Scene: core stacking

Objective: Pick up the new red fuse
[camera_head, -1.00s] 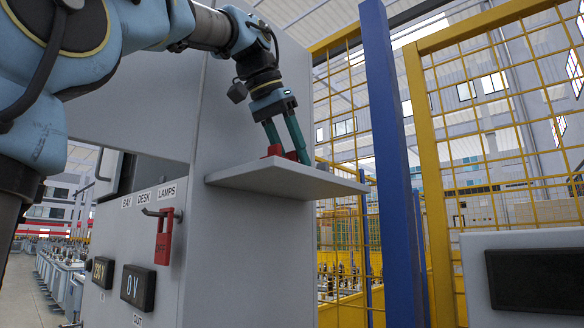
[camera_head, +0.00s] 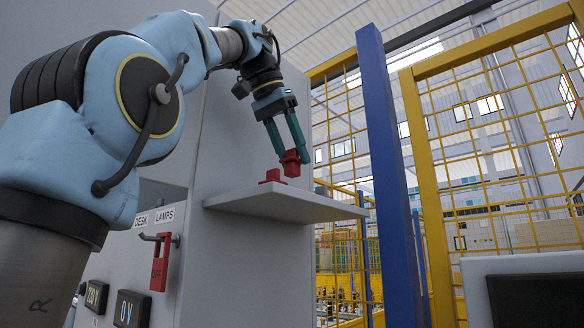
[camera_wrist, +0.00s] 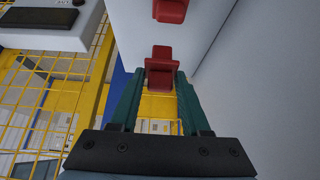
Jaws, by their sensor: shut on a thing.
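My gripper (camera_head: 289,153) is shut on a red fuse (camera_head: 290,167), held clear above the right part of the grey shelf (camera_head: 335,208). In the wrist view the held red fuse (camera_wrist: 161,72) sits between the tips of my green fingers. A second red fuse (camera_head: 271,176) rests on the shelf to the left of the held one. It also shows at the top of the wrist view (camera_wrist: 171,9), partly cut off by the frame edge. I cannot tell from looks alone which fuse is the new one.
A red tag or lock (camera_head: 160,268) hangs from a hook on the grey cabinet, below the LAMPS label. Dark display boxes (camera_head: 131,309) are lower left. A blue post (camera_head: 388,150) and yellow mesh fence (camera_head: 480,180) stand to the right of the shelf.

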